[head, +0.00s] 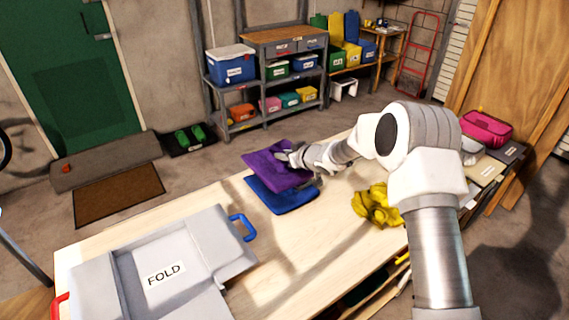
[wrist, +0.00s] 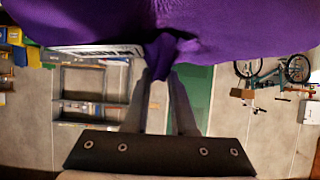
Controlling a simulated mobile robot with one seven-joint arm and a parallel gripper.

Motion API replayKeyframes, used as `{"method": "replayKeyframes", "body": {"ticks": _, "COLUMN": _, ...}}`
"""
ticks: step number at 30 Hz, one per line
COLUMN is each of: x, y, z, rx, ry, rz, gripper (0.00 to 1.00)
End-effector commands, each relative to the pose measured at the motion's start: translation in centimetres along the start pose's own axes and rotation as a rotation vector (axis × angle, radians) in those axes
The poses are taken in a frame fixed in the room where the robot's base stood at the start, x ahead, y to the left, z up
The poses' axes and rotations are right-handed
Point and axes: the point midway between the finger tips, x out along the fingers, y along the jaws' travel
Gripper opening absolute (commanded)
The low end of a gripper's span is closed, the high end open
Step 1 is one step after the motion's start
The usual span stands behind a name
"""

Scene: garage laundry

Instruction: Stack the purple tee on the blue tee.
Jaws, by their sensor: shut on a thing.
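The purple tee (head: 272,168) is a folded flat square in the head view, held over the blue tee. It fills the top of the wrist view (wrist: 230,30), with a pinched bunch of cloth between the fingers. My gripper (head: 290,157) is shut on the purple tee at its right part; the fingers also show in the wrist view (wrist: 160,84). The blue tee (head: 286,197) lies folded on the table, partly covered from view by the purple tee. I cannot tell whether the two tees touch.
A grey folding board marked FOLD (head: 165,272) lies at the table's left. A crumpled yellow cloth (head: 376,205) lies right of the blue tee. Bare table (head: 285,250) shows in front of the tees. A pink bag (head: 487,128) stands at the right.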

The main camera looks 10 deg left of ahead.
Motion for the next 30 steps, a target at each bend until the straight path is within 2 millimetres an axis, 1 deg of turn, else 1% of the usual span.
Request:
{"method": "replayKeyframes", "body": {"ticks": 1, "x": 0.4, "y": -0.1, "z": 0.8, "rx": 0.001, "ry": -0.003, "rz": -0.001, "gripper": 0.0}}
{"method": "replayKeyframes", "body": {"ticks": 3, "x": 0.9, "y": -0.1, "z": 1.8, "rx": 0.001, "ry": -0.002, "rz": -0.002, "gripper": 0.0}}
{"method": "replayKeyframes", "body": {"ticks": 6, "x": 1.5, "y": -0.1, "z": 2.8, "rx": 0.001, "ry": -0.001, "rz": -0.001, "gripper": 0.0}}
{"method": "replayKeyframes", "body": {"ticks": 14, "x": 1.5, "y": 0.0, "z": 2.9, "rx": -0.001, "ry": 0.002, "rz": 0.0, "gripper": 0.0}}
{"method": "replayKeyframes", "body": {"ticks": 25, "x": 2.1, "y": 0.1, "z": 3.9, "rx": 0.0, "ry": 0.001, "rz": 0.0, "gripper": 0.0}}
{"method": "replayKeyframes", "body": {"ticks": 29, "x": 2.1, "y": 0.1, "z": 3.9, "rx": 0.0, "ry": 0.001, "rz": 0.0, "gripper": 0.0}}
{"method": "replayKeyframes", "body": {"ticks": 30, "x": 2.1, "y": 0.0, "z": 4.0, "rx": 0.0, "ry": -0.001, "rz": 0.0, "gripper": 0.3}}
